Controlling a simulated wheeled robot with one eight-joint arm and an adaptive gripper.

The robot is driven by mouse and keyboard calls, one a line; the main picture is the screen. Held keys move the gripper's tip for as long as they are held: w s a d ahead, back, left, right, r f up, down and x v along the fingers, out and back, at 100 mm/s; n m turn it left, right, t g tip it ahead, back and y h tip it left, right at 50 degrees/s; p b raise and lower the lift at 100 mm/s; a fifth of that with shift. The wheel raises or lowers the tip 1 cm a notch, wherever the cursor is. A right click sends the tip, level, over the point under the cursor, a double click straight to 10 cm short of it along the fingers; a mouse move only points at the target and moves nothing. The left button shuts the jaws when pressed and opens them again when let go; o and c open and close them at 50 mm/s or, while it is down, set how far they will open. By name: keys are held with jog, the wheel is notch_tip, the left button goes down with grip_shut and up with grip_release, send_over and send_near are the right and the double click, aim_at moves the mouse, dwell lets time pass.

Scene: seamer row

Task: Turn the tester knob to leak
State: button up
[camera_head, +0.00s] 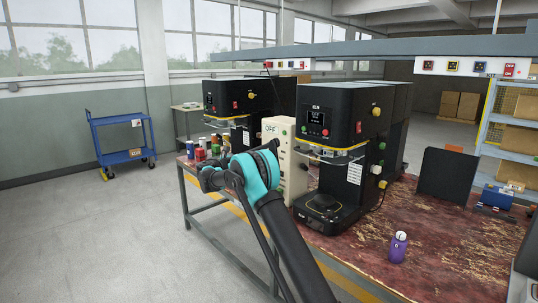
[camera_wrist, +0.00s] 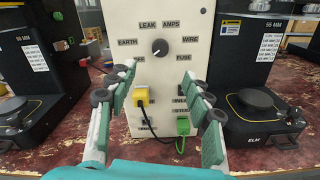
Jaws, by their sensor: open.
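The tester is a cream upright box (camera_wrist: 180,25) between two black machines, straight ahead in the wrist view. Its black round knob (camera_wrist: 160,47) sits high on the front, ringed by the labels OFF, EARTH, LEAK, AMPS, WIRE and FUSE. A pale mark on the knob seems to point lower left, toward OFF. The LEAK label (camera_wrist: 147,25) is above and left of the knob. My gripper (camera_wrist: 160,78) is open and empty, its fingers spread either side below the knob, apart from it. In the head view my arm partly hides the tester (camera_head: 296,180), which bears an OFF sign.
A yellow plug (camera_wrist: 141,95) and a green plug (camera_wrist: 183,127) with cables stick out below the knob. Black seamers (camera_head: 340,135) flank the tester on the worn red bench (camera_head: 365,250). Cans (camera_head: 200,153) stand behind my gripper, and a purple bottle (camera_head: 398,247) stands at right.

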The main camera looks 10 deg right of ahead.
jog(key=x, duration=1.2)
jog(key=shift+d, duration=0.2)
jog(key=shift+w, duration=0.1)
jog(key=c, duration=1.2)
jog(key=shift+o, duration=0.2)
jog(key=shift+m, duration=0.3)
jog(key=shift+f+m, duration=0.15)
jog(key=shift+m, duration=9.45)
